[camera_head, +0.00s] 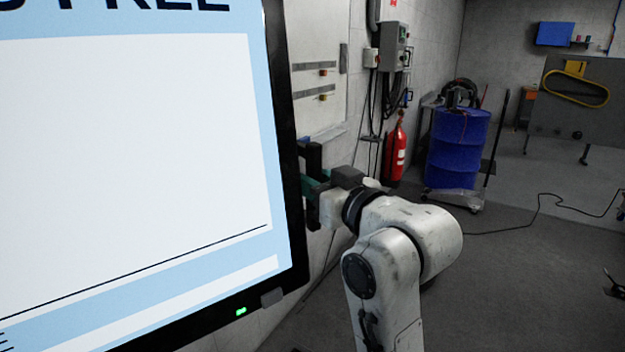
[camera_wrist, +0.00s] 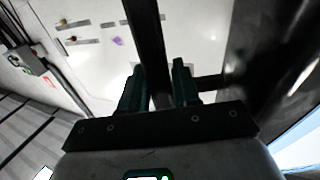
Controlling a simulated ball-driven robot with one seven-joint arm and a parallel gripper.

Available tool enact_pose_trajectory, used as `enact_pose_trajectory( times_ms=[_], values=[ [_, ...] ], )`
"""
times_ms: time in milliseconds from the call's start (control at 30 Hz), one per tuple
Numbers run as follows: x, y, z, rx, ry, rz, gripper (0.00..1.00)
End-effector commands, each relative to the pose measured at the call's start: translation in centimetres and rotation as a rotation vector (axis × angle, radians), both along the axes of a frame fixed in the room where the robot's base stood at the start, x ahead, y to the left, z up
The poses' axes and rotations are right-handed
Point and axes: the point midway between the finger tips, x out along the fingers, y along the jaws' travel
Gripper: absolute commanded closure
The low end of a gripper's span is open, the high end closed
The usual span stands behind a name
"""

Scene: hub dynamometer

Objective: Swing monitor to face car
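The monitor (camera_head: 140,150) fills the left of the head view, large and close, with a black frame and a lit light-blue and white screen. Part of the screen shows at the lower right of the wrist view (camera_wrist: 300,150). A dark upright handle bar (camera_head: 313,158) stands just off the monitor's right edge. In the wrist view the bar (camera_wrist: 146,35) runs down between the green fingers of my gripper (camera_wrist: 160,85), which appear closed on both its sides. In the head view my gripper (camera_head: 314,187) is partly hidden by my wrist. No car shows in either view.
A wall panel (camera_head: 318,60) and grey control box (camera_head: 393,45) are behind the monitor. A red fire extinguisher (camera_head: 397,150) and a blue drum (camera_head: 459,145) on a wheeled base stand beyond my arm. A black cable (camera_head: 540,205) lies on the floor at right, which is otherwise mostly clear.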

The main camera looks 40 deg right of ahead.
Motion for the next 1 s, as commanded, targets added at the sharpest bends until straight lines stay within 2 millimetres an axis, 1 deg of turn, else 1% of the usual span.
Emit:
enact_pose_trajectory(
  times_ms=[33, 67, 300, 667, 767, 867, 1000],
  values=[
    [0.0, 0.0, 0.0, 0.000, 0.000, 0.000, 0.74],
    [0.0, 0.0, 0.0, 0.000, 0.000, 0.000, 0.77],
    [0.0, 0.0, 0.0, 0.000, 0.000, 0.000, 1.00],
    [0.1, 0.0, 0.0, 0.000, 0.000, 0.002, 1.00],
    [1.1, -0.2, 0.1, -0.003, 0.001, 0.022, 1.00],
    [3.3, -0.7, 0.1, -0.003, 0.004, 0.066, 1.00],
    [6.7, -1.2, 0.0, -0.002, 0.004, 0.143, 1.00]
  ],
)
